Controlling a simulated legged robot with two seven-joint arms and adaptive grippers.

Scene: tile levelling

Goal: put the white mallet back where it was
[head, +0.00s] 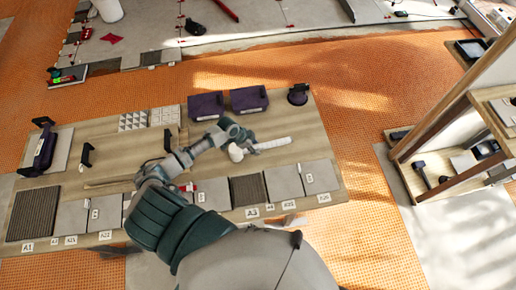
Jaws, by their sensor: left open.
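The white mallet lies on the wooden work board (330,165), right of its middle. Its pale handle (274,143) points right and its rounded white head (236,154) is at the left end, partly covered by my gripper. My left gripper (246,143) is open, over the mallet where the head meets the handle. I cannot tell whether the fingers touch it. My right gripper is not in view.
Two dark purple boxes (249,98) and a dark round-based tool (298,94) stand behind the mallet. Labelled tiles (284,182) line the board's front edge. A wooden shelf (447,179) with a dark mallet (423,174) stands at right. Orange matting (352,110) surrounds the board.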

